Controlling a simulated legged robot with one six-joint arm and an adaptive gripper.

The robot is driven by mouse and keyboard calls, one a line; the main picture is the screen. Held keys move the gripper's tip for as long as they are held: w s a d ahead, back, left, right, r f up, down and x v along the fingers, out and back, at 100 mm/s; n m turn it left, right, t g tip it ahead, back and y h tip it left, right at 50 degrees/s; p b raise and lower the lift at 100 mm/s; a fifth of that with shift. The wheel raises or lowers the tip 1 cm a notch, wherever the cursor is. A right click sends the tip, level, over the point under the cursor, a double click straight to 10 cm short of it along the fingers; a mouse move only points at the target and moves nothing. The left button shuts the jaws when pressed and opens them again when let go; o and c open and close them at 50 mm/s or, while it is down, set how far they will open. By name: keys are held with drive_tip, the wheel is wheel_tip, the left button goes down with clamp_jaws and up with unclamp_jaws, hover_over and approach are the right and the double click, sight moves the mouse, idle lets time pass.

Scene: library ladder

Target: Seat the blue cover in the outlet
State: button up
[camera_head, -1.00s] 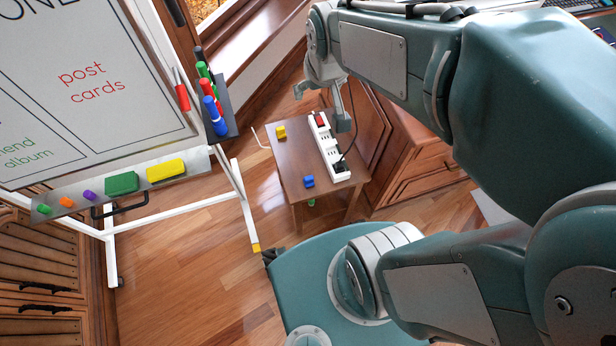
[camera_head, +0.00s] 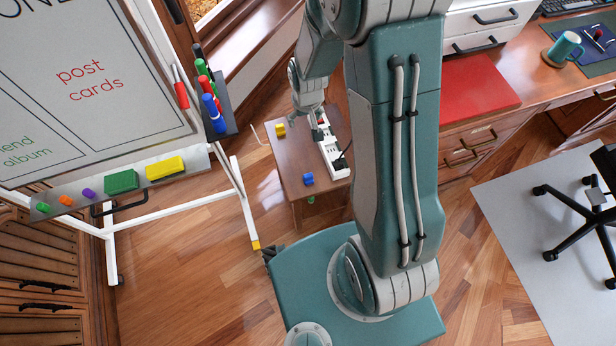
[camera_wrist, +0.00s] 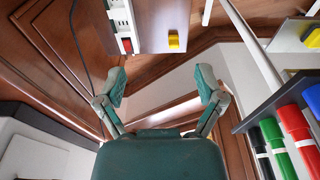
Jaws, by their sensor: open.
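The blue cover (camera_head: 308,179) lies on the small wooden table (camera_head: 290,165), left of the white power strip (camera_head: 331,155). A red cover is at the strip's far end; it shows in the wrist view (camera_wrist: 127,45). A yellow cover (camera_head: 281,130) lies at the table's far left and also shows in the wrist view (camera_wrist: 174,40). My gripper (camera_head: 317,131) is over the strip's far end, partly hiding it. In the wrist view my gripper (camera_wrist: 160,82) is open with nothing between its fingers. The blue cover is outside that view.
A whiteboard stand (camera_head: 235,185) with a marker holder (camera_head: 228,110) stands left of the table. The markers are close to my gripper's right side in the wrist view (camera_wrist: 290,140). A desk with a red pad (camera_head: 480,95) is on the right.

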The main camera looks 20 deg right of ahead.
drive_tip(key=g, duration=0.2)
approach(308, 175)
drive_tip(key=shift+s+d+f, duration=0.15)
drive_tip(key=shift+s+d, duration=0.05)
drive_tip(key=shift+s, duration=0.2)
wheel_tip(308, 175, down, 4)
drive_tip(key=shift+f, duration=0.2)
drive_tip(key=shift+w+a+f, duration=0.1)
drive_tip(key=shift+f, duration=1.4)
drive_tip(key=shift+w+a+f, duration=0.1)
drive_tip(key=shift+f, duration=1.4)
drive_tip(key=shift+c, duration=0.3)
drive_tip(key=c, duration=0.9)
